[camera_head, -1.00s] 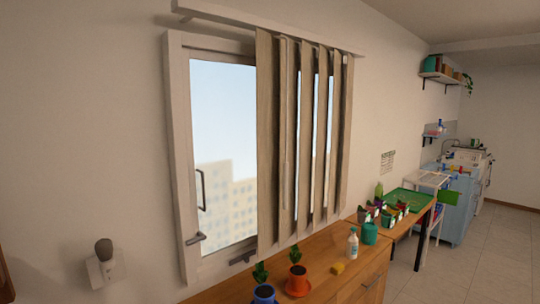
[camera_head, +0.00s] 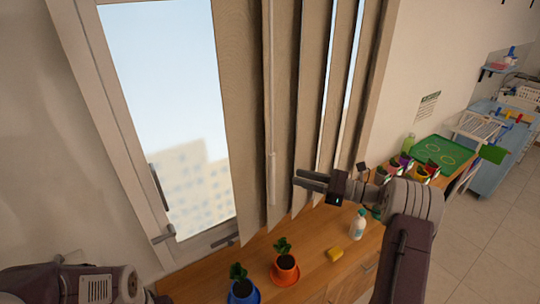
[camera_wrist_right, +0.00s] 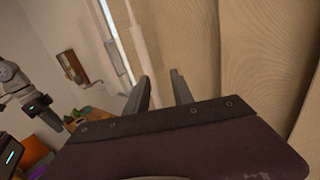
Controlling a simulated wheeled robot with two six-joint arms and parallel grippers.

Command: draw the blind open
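The vertical blind (camera_head: 240,100) has beige slats that cover the right part of the window; the left part is bare glass. A thin pale wand (camera_head: 272,175) hangs in front of the slats. My right gripper (camera_head: 298,177) is open and empty, just right of the wand's lower end. In the right wrist view its two fingers (camera_wrist_right: 159,75) stand apart, facing the slats (camera_wrist_right: 200,40), with the pale wand (camera_wrist_right: 140,35) near the left finger. My left arm shows at the lower left of the head view; what seems its gripper (camera_wrist_right: 38,105) appears small in the wrist view, fingers unclear.
A wooden counter (camera_head: 310,240) stands below the window. The window handle (camera_head: 158,187) is at the left.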

